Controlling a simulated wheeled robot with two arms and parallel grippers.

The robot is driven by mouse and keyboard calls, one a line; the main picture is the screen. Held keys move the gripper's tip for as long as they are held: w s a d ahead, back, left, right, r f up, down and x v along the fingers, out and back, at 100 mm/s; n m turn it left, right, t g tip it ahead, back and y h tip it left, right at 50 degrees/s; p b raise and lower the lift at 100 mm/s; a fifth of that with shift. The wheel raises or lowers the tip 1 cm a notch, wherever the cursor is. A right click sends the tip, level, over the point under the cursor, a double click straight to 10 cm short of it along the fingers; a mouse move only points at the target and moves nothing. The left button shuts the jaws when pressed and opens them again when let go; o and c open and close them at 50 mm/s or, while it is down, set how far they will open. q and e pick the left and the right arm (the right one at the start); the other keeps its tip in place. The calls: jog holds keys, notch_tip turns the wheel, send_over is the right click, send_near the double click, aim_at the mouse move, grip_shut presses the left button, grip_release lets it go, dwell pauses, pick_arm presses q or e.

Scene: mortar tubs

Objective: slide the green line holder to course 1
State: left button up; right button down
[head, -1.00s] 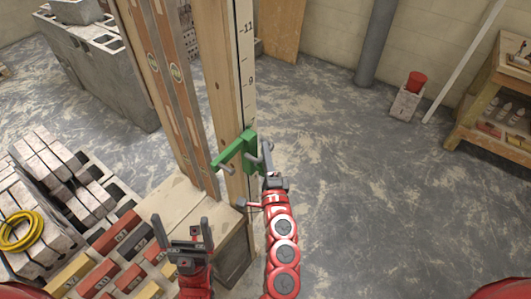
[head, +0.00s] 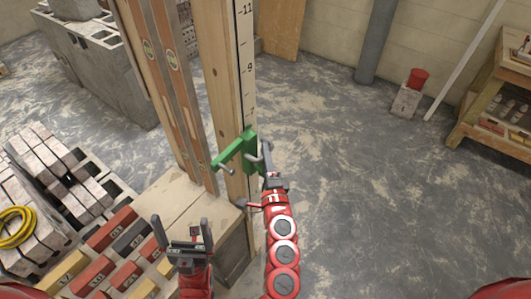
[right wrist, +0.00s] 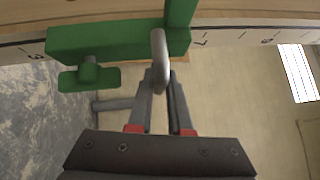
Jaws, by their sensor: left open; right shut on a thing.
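The green line holder (head: 236,152) sits on the upright wooden post with the numbered scale (head: 222,85), just below the 7 mark. In the right wrist view the holder (right wrist: 112,42) shows close up, with a green knob and a grey peg. My right gripper (head: 265,165) is at the holder's right side, shut on its grey handle; the wrist view shows the fingers (right wrist: 160,85) around the handle. My left gripper (head: 182,232) is open and empty, left of the post's base and apart from the holder.
Two spirit levels (head: 170,75) lean left of the post. Coloured bricks (head: 110,230) and grey blocks (head: 55,165) lie at left. The floor (head: 350,190) at right is clear up to a workbench (head: 490,110).

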notch_tip(320, 180, down, 37)
jog(key=b, duration=3.4)
jog(key=shift+s+a+f, duration=0.1)
jog(key=c, duration=0.9)
grip_release()
jog(key=shift+c, duration=0.2)
jog(key=shift+o, duration=0.5)
jog(key=s+d+f, duration=0.1)
jog(key=s, duration=0.7)
jog(key=s+d+f+p, duration=0.1)
jog(key=s, duration=0.8)
jog(key=shift+d, duration=0.35)
